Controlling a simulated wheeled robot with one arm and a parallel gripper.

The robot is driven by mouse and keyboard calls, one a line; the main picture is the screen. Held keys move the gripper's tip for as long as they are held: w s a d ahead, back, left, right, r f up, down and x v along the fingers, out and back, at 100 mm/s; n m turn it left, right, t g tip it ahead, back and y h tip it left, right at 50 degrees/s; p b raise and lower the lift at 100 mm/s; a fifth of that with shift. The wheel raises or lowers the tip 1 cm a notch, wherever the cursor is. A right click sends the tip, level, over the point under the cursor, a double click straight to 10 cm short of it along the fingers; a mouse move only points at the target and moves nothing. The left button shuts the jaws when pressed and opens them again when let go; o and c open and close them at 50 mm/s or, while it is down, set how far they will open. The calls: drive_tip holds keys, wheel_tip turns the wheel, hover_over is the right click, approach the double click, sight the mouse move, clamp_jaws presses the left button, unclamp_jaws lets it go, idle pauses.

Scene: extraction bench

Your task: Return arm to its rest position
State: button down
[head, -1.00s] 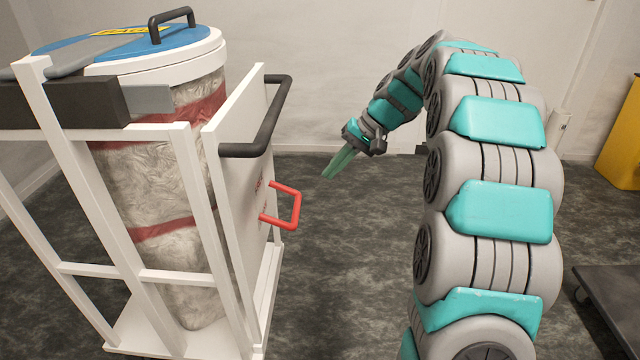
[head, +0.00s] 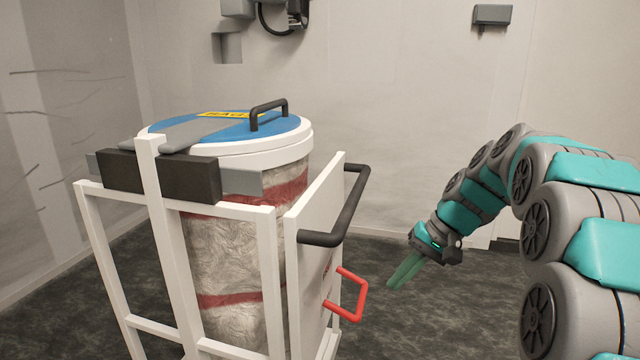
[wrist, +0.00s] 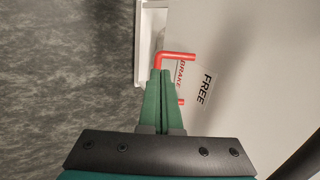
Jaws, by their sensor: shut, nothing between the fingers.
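My gripper (head: 403,272) is at the end of my curved arm in the head view, right of the cart and pointing down and to the left. Its green fingers are shut with nothing between them; they also show in the wrist view (wrist: 160,75). The red brake handle (head: 359,298) sticks out of the cart's side panel, left of and a little below the fingertips. In the head view a gap shows between fingers and handle. In the wrist view the fingers partly cover the handle (wrist: 176,54), beside the printed words BRAKE and FREE.
The white cart (head: 90,240) holds a wrapped drum with a blue lid (head: 240,126). A black push handle (head: 350,205) juts from the cart toward my arm. A grey wall box (head: 492,15) hangs at the back right. Floor between cart and arm is clear.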

drive_tip(key=s+a+f+n+g+h, duration=0.1)
drive_tip(key=s+f+h, duration=0.1)
drive_tip(key=s, duration=0.9)
drive_tip(key=s+f+n+g+h, duration=0.1)
drive_tip(key=s+f+h, duration=0.1)
drive_tip(key=s, duration=1)
drive_tip(key=s+a+f+n+g+h+p, duration=0.1)
drive_tip(key=s+f, duration=0.2)
drive_tip(key=s, duration=0.8)
drive_tip(key=shift+s+a+f+h, duration=0.35)
drive_tip(key=shift+f+h, duration=0.05)
